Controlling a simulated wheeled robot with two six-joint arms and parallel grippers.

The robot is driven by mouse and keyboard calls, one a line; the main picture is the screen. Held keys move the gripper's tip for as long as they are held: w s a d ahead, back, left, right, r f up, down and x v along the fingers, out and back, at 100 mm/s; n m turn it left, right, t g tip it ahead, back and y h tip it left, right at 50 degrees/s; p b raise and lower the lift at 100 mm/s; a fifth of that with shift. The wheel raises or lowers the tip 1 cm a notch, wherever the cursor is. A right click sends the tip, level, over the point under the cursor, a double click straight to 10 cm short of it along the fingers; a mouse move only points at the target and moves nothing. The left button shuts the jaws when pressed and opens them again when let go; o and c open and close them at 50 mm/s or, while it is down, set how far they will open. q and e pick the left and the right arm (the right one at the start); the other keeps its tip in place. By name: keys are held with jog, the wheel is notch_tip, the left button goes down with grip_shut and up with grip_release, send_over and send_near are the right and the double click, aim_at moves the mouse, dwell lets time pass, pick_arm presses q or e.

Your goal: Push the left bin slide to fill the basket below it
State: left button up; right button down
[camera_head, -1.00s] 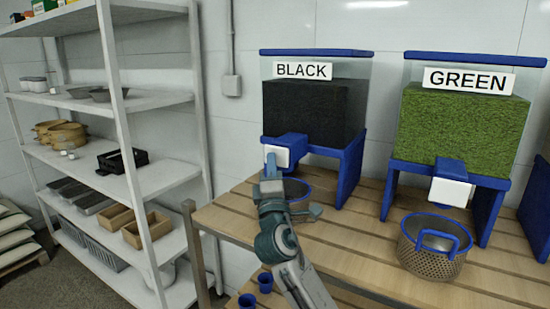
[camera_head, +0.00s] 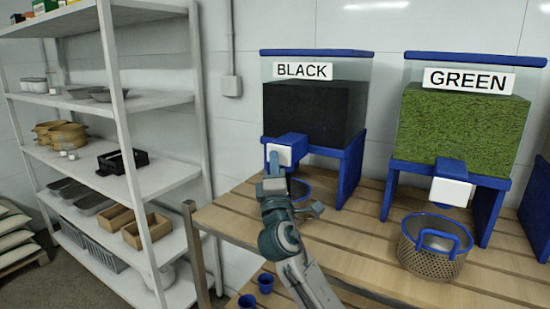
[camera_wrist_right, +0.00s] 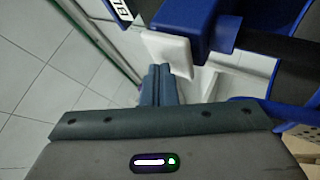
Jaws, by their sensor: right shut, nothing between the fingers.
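The left bin, labelled BLACK (camera_head: 312,112), holds dark material behind clear walls on a blue stand. Its white slide plate (camera_head: 284,154) sits at the front of the blue outlet and also shows in the right wrist view (camera_wrist_right: 168,50). My right gripper (camera_head: 273,160) is shut and empty, its fingertips at the left part of the plate. In the wrist view its closed fingers (camera_wrist_right: 158,84) lie close by the plate; I cannot tell if they touch. The basket (camera_head: 299,189) below is mostly hidden behind my gripper; its contents are unclear. My left gripper is not in view.
A GREEN bin (camera_head: 462,122) stands to the right, with a metal basket (camera_head: 433,248) with blue handle in front of it. Small blue cups (camera_head: 265,283) stand near the wooden table's (camera_head: 350,246) front. A white shelf rack (camera_head: 160,178) stands at left.

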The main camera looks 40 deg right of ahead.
jog(key=shift+w+d, duration=0.1)
jog(key=shift+d, duration=0.1)
jog(key=shift+a, duration=0.1)
dwell(0.4)
jog(key=shift+s+a, duration=0.3)
jog(key=shift+a, duration=0.3)
jog(key=shift+s+a, duration=0.25)
jog(key=shift+a, duration=0.3)
jog(key=shift+p, duration=0.3)
jog(key=shift+s+a+p, duration=0.15)
jog(key=shift+s+a, duration=0.15)
jog(key=shift+a, duration=0.45)
jog(key=shift+s+a+p, duration=0.2)
jog(key=shift+s+a, duration=0.15)
jog(key=shift+a, duration=0.45)
jog(key=shift+s+a+p, duration=0.15)
jog(key=shift+s+a, duration=0.15)
jog(key=shift+a, duration=0.45)
jog(key=a+m+y+p, duration=0.1)
jog(key=m, duration=0.3)
jog(key=s+a+m+y+p, duration=0.1)
jog(key=m+y+p, duration=0.1)
jog(key=m, duration=0.2)
jog(key=a+m+y+p, duration=0.1)
jog(key=m, duration=0.3)
jog(key=shift+s+a+r+g+p, duration=0.1)
jog(key=shift+s+a+g+p, duration=0.2)
jog(key=shift+g+p, duration=0.1)
